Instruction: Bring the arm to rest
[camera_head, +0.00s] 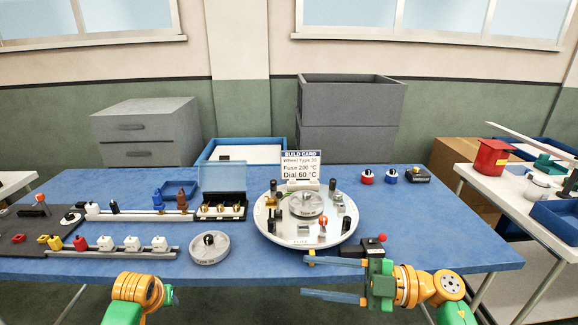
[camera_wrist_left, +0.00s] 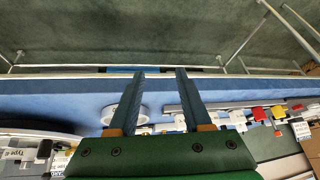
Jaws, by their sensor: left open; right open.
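My right gripper (camera_head: 307,277) reaches in from the lower right with its fingers pointing left. Its jaws are open with nothing between them, at the table's front edge. My left arm shows at the lower left of the head view, in front of the table, with its fingers mostly hidden. In the left wrist view my left gripper (camera_wrist_left: 160,72) has two parallel fingers spread apart and empty. The blue table (camera_head: 400,220) lies beyond both grippers. A round white turntable (camera_head: 275,238) stands on it, bearing several small parts and a wheel.
A black block with a red knob (camera_head: 372,246) sits close behind the right gripper. A loose grey wheel (camera_head: 209,250) lies left of the turntable. White rails with coloured parts fill the table's left. A build card (camera_head: 301,165) stands behind the turntable. The table's right front is clear.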

